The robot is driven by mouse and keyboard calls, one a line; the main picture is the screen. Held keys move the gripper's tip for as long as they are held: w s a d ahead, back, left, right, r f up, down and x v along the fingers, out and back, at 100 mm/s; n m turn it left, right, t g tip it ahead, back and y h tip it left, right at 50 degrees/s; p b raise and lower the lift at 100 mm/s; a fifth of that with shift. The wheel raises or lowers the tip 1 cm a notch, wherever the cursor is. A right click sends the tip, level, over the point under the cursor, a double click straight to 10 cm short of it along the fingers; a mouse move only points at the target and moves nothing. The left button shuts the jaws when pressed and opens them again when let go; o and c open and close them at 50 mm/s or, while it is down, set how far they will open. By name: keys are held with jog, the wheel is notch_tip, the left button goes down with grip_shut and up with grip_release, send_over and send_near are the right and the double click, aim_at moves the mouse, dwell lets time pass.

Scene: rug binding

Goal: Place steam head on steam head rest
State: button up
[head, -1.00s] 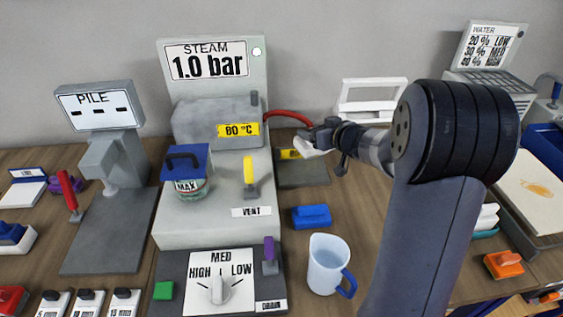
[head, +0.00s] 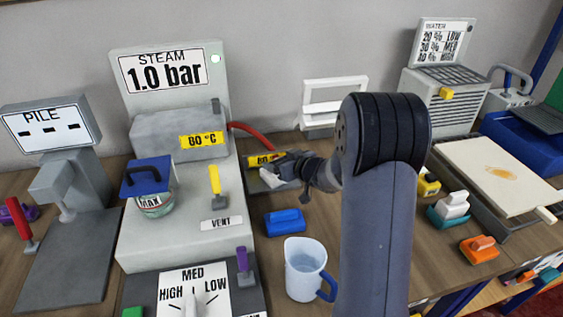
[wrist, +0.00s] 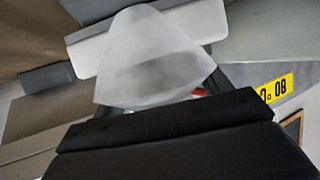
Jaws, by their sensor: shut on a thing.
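My gripper (head: 291,166) is shut on a white, wedge-shaped piece that looks like the steam head (head: 277,173). In the wrist view the pale steam head (wrist: 155,55) fills the upper middle, in front of the dark gripper body. The red hose (head: 255,133) runs from the steam unit towards the gripper; its far end is hidden. A low dark grey plate with a yellow label (head: 262,159) lies just behind and below the gripper and may be the steam head rest. The gripper partly covers it, and I cannot tell whether the head touches it.
The steam unit (head: 168,68) stands to the left. A white frame (head: 335,92) stands behind my arm. A blue block (head: 285,222) and a jug (head: 302,268) stand on the table in front. A cream board (head: 490,172) and several small coloured blocks are at the right.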

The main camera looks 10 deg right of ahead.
jog(key=o, duration=1.3)
jog(key=shift+f, duration=0.15)
jog(key=shift+o, duration=0.2)
jog(key=shift+s+d+r, duration=0.1)
jog(key=shift+r, duration=0.15)
jog(key=v, duration=1.1)
jog(key=shift+s+d+p, duration=0.15)
jog(key=shift+s+p, duration=0.15)
jog(key=shift+p, duration=0.15)
jog(key=shift+r, duration=0.1)
